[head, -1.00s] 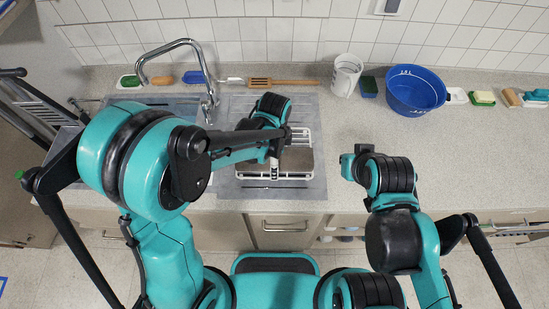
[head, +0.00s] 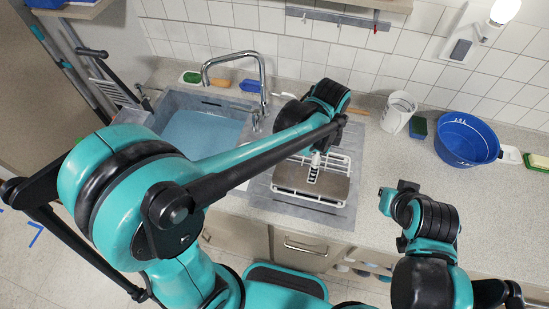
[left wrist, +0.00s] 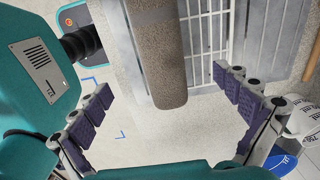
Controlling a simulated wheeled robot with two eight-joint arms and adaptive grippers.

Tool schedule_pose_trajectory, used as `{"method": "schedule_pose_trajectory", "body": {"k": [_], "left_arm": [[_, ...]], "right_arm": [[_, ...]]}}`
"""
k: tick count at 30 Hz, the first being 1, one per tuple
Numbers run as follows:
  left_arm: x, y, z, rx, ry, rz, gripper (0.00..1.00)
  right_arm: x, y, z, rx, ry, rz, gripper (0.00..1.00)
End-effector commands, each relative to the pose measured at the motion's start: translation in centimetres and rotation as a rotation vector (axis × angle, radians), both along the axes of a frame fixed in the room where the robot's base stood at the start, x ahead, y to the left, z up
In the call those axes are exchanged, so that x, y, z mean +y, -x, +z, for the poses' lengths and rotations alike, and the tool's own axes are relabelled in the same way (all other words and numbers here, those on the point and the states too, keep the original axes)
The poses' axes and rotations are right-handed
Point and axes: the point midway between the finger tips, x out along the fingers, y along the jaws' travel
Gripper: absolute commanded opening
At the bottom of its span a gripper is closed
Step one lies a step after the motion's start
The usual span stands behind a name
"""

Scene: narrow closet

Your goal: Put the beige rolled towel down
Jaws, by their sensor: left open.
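The beige rolled towel (head: 326,187) lies lengthwise at the front of the white wire dish rack (head: 343,160) on the counter. In the left wrist view the towel (left wrist: 158,60) runs down from the top edge, its rounded end near the middle. My left gripper (left wrist: 165,115) is open there; its purple pads are spread wide, with visible gaps on both sides of the towel. In the head view my left gripper (head: 315,165) is above the rack and towel, partly hidden by its own arm. My right gripper (head: 390,200) is over the counter to the right; its fingers are unclear.
A sink with water (head: 195,135) and a tap (head: 262,85) are left of the rack. A white mug (head: 398,112), a sponge (head: 418,128) and a blue tub (head: 467,140) stand at the back right. Bare counter (head: 375,160) lies right of the rack.

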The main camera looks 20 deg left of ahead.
Motion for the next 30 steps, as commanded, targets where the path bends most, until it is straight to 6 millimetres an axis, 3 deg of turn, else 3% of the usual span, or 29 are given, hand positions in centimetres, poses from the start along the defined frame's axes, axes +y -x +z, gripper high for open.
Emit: {"method": "schedule_pose_trajectory", "body": {"k": [5,10,15,18,24,30], "left_arm": [[3.5,1.0,2.1,-0.084,0.042,0.240,1.00],[9.1,3.4,4.6,-0.235,0.153,0.691,1.00],[13.7,6.0,5.6,-0.371,0.302,1.118,1.00],[15.5,7.2,5.6,-0.426,0.382,1.301,1.00],[17.0,8.3,5.5,-0.477,0.477,1.483,1.00],[17.2,8.3,5.5,-0.483,0.487,1.500,1.00]], "right_arm": [[0.0,0.0,0.0,0.000,0.000,0.000,0.00],[0.0,0.0,0.0,0.000,0.000,0.000,0.00],[0.0,0.0,0.0,0.000,0.000,0.000,0.00],[0.0,0.0,0.0,0.000,0.000,0.000,0.00],[0.0,0.0,0.0,0.000,0.000,0.000,0.00],[0.0,0.0,0.0,0.000,0.000,0.000,0.00]]}}
